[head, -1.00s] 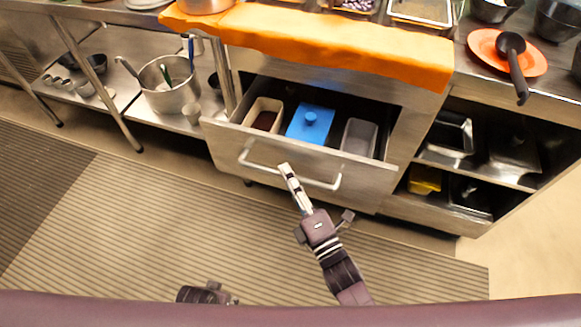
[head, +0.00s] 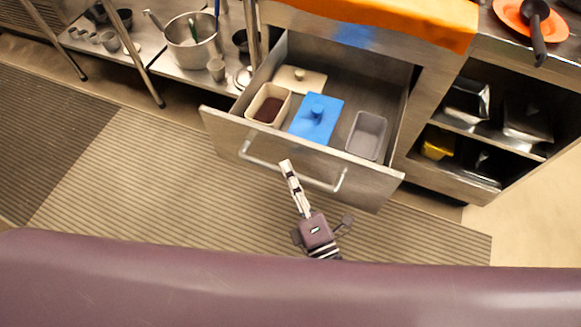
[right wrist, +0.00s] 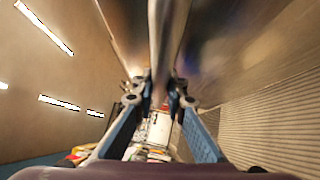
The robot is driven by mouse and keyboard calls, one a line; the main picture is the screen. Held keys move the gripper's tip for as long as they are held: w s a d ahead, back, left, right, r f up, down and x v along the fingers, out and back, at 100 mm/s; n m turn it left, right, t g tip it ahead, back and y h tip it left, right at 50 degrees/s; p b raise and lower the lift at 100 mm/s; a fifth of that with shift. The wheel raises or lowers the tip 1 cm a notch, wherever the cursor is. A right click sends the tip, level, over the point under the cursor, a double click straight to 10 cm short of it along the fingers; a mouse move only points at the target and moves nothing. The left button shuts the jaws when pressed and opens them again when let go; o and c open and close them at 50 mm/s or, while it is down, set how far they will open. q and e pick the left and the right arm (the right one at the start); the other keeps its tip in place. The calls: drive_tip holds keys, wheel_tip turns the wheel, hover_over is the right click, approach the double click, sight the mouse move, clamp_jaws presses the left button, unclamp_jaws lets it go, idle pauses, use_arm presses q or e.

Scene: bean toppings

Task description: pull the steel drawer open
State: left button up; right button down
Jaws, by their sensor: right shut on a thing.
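The steel drawer (head: 218,124) stands well out from the counter front, with its inside showing. Its bar handle (head: 262,163) runs across the front panel. My right gripper (head: 285,165) is shut on the handle near its middle. In the right wrist view the two fingers (right wrist: 158,95) close on either side of the bar, which fills the top middle. In the drawer are a pale container with dark contents (head: 268,105), a blue lidded container (head: 315,120), an empty grey container (head: 367,136) and a pale lid (head: 299,79) at the back. My left gripper is not seen.
A shelf with a steel pot (head: 190,45) and cups is left of the drawer. Open shelves with steel pans and a yellow container (head: 437,145) are at right. A striped mat (head: 130,180) covers the floor in front, clear of objects.

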drive_tip(key=c, duration=1.9)
unclamp_jaws()
drive_tip(key=shift+c, duration=0.2)
drive_tip(key=v, duration=1.2)
